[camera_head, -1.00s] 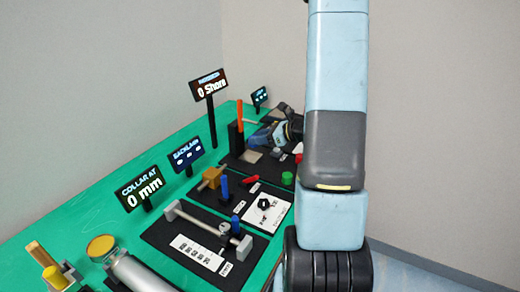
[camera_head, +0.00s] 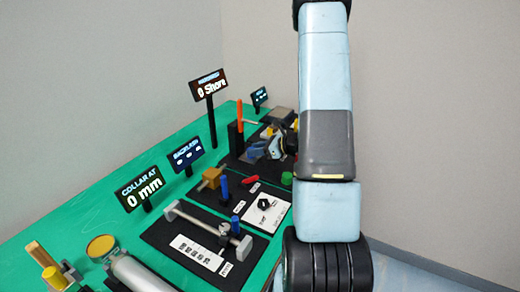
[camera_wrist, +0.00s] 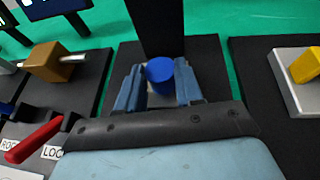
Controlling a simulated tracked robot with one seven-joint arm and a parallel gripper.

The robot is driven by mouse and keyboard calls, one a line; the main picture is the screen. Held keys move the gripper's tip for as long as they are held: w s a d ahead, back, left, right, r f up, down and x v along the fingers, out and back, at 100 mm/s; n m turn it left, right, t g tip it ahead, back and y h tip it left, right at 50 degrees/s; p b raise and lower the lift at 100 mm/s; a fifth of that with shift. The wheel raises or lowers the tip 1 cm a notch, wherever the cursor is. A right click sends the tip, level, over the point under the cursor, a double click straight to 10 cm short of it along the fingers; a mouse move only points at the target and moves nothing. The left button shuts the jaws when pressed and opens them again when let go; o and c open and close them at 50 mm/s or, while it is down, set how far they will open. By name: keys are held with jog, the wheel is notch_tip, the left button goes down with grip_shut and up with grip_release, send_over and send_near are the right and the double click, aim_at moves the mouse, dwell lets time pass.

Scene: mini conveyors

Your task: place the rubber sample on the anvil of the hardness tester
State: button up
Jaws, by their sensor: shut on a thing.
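My gripper (camera_wrist: 158,82) is shut on a blue cylindrical piece (camera_wrist: 160,72), which looks like the rubber sample. The piece shows between the two fingers in the wrist view, in front of the tester's dark column (camera_wrist: 160,25). Grey surface, likely the anvil, shows just below it; I cannot tell whether they touch. In the head view, my gripper (camera_head: 262,150) is at the hardness tester, beside the black stand with the orange handle (camera_head: 240,115). The tester's display (camera_head: 209,85) reads 0 Shore. The sample is not clear in the head view.
A red lever (camera_wrist: 35,143) and a brown block with a pin (camera_wrist: 52,62) stand left in the wrist view. A grey block with a yellow piece (camera_wrist: 303,65) stands right. Other fixtures, including a collar rail (camera_head: 205,222), crowd the green bench (camera_head: 75,222).

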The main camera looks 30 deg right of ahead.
jog(key=o, duration=1)
jog(key=shift+f, duration=0.1)
